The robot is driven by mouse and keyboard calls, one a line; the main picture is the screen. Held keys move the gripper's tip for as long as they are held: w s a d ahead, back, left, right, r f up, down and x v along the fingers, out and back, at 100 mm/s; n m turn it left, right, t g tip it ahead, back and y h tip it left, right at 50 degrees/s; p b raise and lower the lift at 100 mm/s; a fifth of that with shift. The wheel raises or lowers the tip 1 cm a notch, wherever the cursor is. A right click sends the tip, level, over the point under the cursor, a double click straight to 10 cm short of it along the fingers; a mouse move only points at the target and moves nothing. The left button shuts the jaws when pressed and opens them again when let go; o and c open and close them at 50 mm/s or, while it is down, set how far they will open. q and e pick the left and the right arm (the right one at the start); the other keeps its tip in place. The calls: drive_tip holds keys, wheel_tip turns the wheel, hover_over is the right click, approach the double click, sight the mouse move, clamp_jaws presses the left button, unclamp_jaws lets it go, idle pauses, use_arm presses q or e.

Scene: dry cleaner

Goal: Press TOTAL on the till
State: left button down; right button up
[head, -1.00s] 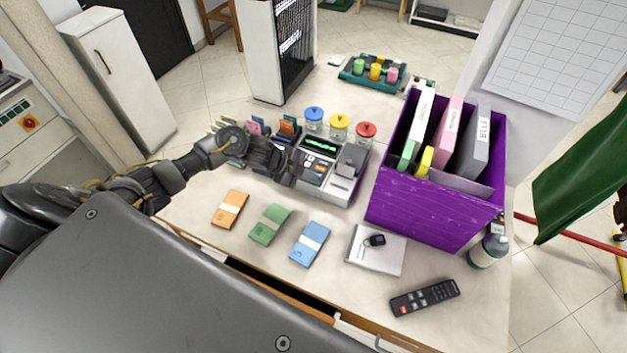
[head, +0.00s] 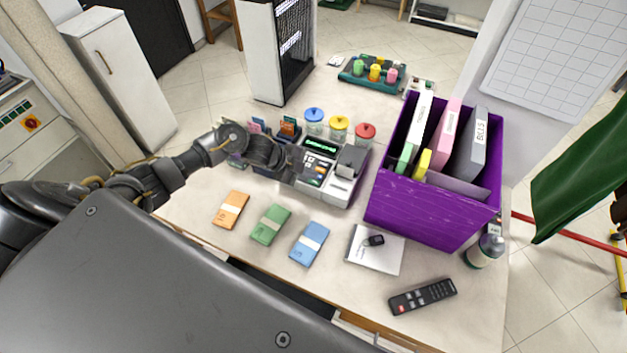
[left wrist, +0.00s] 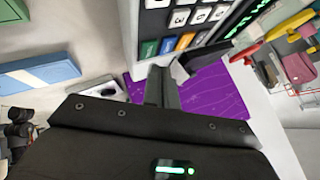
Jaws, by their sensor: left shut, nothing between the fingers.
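The till (head: 343,186) stands on the counter, with a lit green display (head: 321,147) and a keypad (head: 314,169). In the left wrist view the keypad (left wrist: 181,18) shows white number keys and a bottom row with green, blue and orange keys. I cannot read which key is TOTAL. My left gripper (head: 295,177) is shut and empty at the till's left front edge, by the keypad. In the left wrist view its fingers (left wrist: 160,75) point at the keypad's lower edge, just below the coloured keys. I cannot tell whether they touch. My right gripper is out of view.
A purple box of binders (head: 425,215) stands right of the till. Jars with blue, yellow and red lids (head: 339,128) stand behind it. Orange, green and blue banknote bundles (head: 270,224), a notepad (head: 376,262) with keys and a remote (head: 423,296) lie in front.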

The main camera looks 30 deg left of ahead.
sight(310, 182)
use_arm(q)
drive_tip(key=shift+r+p, duration=1.95)
drive_tip(key=shift+r, duration=0.45)
